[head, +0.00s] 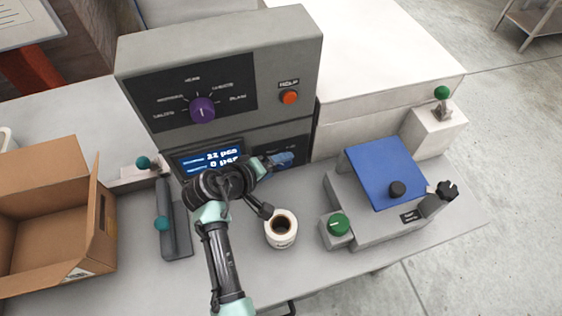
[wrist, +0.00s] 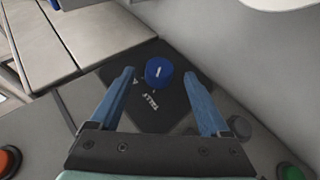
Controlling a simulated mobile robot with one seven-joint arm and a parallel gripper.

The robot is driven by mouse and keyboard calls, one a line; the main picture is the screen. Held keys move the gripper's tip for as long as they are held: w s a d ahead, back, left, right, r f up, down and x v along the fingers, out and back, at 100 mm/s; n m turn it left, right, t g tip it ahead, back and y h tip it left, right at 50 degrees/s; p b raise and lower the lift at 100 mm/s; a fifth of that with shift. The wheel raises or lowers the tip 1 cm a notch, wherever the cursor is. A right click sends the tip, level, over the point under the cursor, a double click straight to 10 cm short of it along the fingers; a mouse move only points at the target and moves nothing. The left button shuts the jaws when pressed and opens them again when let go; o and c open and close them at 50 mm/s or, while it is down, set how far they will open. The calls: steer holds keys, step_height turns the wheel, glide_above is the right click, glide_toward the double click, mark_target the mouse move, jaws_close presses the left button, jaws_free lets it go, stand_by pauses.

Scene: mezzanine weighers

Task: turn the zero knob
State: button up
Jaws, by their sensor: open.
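A blue knob (wrist: 158,71) with a white mark sits on a dark plate (wrist: 150,105) in the wrist view; the lettering on the plate is not clearly readable. In the head view the blue knob (head: 284,159) is low on the grey cabinet's front, partly behind my gripper. My gripper (wrist: 158,78) is open and empty, its two blue fingertips on either side of the knob in the picture. I cannot tell whether they touch it. In the head view my gripper (head: 268,163) is at the cabinet's lower panel, next to the lit display (head: 212,158).
A purple selector knob (head: 202,109) and orange button (head: 289,97) are higher on the cabinet. A cup (head: 281,229) of dark liquid stands close below my gripper. A scale with a blue plate (head: 384,172) is right, an open cardboard box (head: 100,210) left.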

mark_target(282, 165)
steer(key=shift+x, duration=1.5)
jaws_close()
